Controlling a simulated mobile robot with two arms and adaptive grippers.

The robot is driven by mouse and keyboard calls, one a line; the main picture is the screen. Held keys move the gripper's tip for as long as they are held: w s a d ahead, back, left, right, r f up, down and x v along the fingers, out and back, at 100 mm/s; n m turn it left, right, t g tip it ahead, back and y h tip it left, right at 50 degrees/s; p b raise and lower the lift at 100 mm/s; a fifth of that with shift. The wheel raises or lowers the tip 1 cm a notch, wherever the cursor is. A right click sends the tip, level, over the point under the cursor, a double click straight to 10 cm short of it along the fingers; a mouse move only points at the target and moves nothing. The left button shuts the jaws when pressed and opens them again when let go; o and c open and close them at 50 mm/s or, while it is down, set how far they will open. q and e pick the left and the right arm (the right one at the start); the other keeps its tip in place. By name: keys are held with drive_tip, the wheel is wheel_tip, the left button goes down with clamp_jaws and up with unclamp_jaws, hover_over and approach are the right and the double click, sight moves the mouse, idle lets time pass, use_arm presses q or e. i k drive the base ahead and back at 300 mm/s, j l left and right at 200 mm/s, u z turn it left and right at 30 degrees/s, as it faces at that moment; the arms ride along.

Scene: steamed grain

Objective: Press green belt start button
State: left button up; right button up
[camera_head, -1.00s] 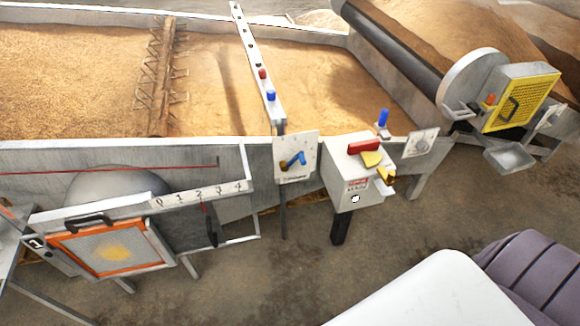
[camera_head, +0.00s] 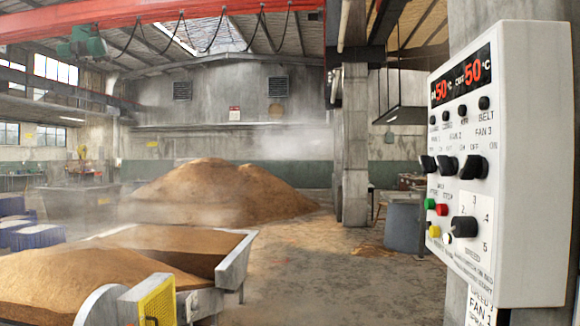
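A white control panel (camera_head: 535,170) is mounted on a concrete pillar at the right of the head view. The green button (camera_head: 430,204) is on the left part of its face, beside a red button (camera_head: 442,209). A yellow button (camera_head: 435,231) and a white one (camera_head: 447,238) sit below them. Black knobs and a numbered speed dial (camera_head: 464,227) are also on the face. Red displays (camera_head: 462,76) read 50 at the top. Neither of my grippers is in view.
A trough of grain (camera_head: 235,262) with a yellow mesh guard (camera_head: 157,300) stands at the lower left. A large grain pile (camera_head: 215,190) lies behind it. A grey bin (camera_head: 403,226) stands left of the panel. Concrete floor is clear in the middle.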

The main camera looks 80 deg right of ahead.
sight(429, 204)
drive_tip(key=z, duration=3.8)
